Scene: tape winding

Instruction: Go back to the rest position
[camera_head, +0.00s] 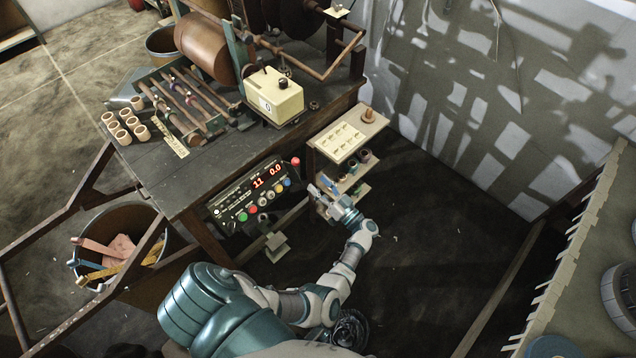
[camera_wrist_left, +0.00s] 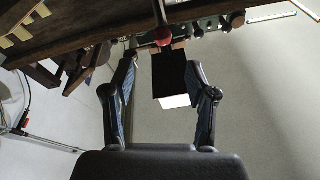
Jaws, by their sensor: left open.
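My left arm reaches up from the bottom of the head view. Its gripper (camera_head: 323,190) is beside the front of the workbench, just right of the control panel (camera_head: 258,195) and close to the small shelves with spools (camera_head: 352,182). In the left wrist view the two fingers of my left gripper (camera_wrist_left: 160,75) stand wide apart with nothing held between them. A red knob (camera_wrist_left: 163,36) and a dark panel with a white lower edge (camera_wrist_left: 170,80) show beyond the fingers. My right gripper is not in view.
The workbench (camera_head: 175,185) carries a winding machine, rollers, several small rolls (camera_head: 125,122) and a cream box (camera_head: 273,97). A bucket (camera_head: 118,250) with strips stands at lower left. A pale rack (camera_head: 590,250) is at right. The dark floor (camera_head: 430,240) between is clear.

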